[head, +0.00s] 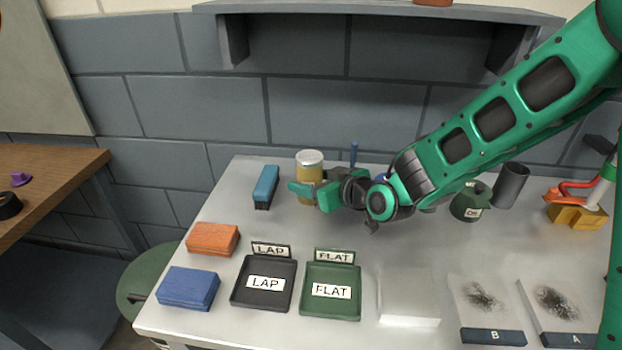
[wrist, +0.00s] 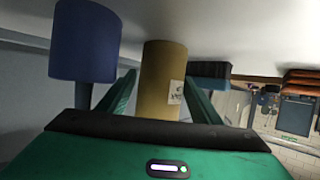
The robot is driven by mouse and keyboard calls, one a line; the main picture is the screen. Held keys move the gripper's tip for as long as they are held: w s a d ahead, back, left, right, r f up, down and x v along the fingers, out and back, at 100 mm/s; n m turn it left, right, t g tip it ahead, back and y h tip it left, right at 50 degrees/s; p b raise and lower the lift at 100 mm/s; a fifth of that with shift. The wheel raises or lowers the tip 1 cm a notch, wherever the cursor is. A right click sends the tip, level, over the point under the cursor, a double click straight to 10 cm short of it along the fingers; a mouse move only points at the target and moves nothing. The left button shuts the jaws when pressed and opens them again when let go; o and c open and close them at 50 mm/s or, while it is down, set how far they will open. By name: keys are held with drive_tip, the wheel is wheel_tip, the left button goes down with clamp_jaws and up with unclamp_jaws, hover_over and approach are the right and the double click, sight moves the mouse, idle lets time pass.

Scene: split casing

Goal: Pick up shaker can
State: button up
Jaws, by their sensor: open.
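The shaker can, a tan-yellow cylinder with a pale lid (head: 310,158), stands upright near the back of the grey table. In the wrist view the can (wrist: 163,65) appears between my two green fingers, with a small white label on its side. My gripper (head: 307,190) comes in from the right at the can's height. My gripper (wrist: 160,88) is open, one finger on each side of the can. I cannot tell whether either finger touches it. The gripper hides part of the can's lower body in the head view.
A blue cylinder on a stem (wrist: 85,40) is close beside the left finger in the wrist view. A green container (head: 470,203) and dark cup (head: 511,186) stand right. Black (head: 264,301) and green (head: 331,308) trays lie in front.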

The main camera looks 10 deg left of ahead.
drive_tip(key=shift+w+a+f, duration=0.1)
drive_tip(key=shift+w+a, duration=0.05)
drive_tip(key=shift+a, duration=0.05)
drive_tip(key=c, duration=1.1)
drive_tip(key=shift+r, duration=0.2)
